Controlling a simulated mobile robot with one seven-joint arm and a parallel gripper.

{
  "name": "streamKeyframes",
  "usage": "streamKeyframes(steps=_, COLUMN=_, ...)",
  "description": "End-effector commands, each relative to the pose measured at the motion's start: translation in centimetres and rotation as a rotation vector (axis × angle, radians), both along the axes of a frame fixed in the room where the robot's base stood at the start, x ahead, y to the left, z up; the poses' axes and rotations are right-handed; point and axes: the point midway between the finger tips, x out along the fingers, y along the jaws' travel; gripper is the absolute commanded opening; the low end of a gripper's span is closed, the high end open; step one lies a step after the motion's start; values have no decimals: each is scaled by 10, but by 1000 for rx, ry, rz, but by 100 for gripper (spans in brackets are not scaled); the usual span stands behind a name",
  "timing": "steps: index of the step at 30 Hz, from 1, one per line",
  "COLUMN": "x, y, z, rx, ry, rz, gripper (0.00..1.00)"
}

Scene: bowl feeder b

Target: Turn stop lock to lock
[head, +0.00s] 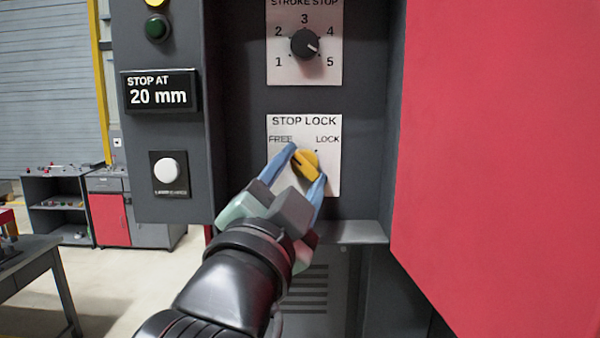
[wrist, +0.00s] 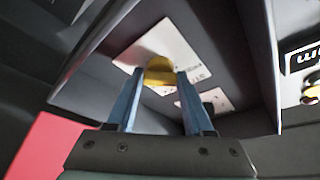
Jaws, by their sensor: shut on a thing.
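The stop lock is a yellow knob (head: 306,162) on a white plate (head: 331,178) marked FREE at the left and LOCK at the right. The knob's dark pointer line tilts up and left, toward FREE. My gripper (head: 306,168) reaches it from below, with one blue finger on each side of the knob. It is shut on the knob. In the wrist view the yellow knob (wrist: 160,68) shows between the two blue fingertips (wrist: 160,76). The fingers hide parts of the knob's sides and of the plate.
Above is a STROKE STOP dial (head: 305,44) with a black knob. A large red panel (head: 500,150) stands close at the right. A ledge (head: 350,232) juts out below the plate.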

Motion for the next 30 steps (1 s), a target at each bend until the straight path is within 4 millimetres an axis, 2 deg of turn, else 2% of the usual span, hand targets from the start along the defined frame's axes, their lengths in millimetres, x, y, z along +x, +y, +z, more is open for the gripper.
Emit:
streamKeyframes(steps=8, x=0, y=1, z=-1, rx=40, ry=0, rz=1, gripper=0)
streamKeyframes(steps=14, x=0, y=1, z=-2, rx=149, ry=-1, rz=1, gripper=0)
streamKeyframes(steps=30, x=0, y=3, z=4, rx=645, ry=0, rz=3, gripper=0)
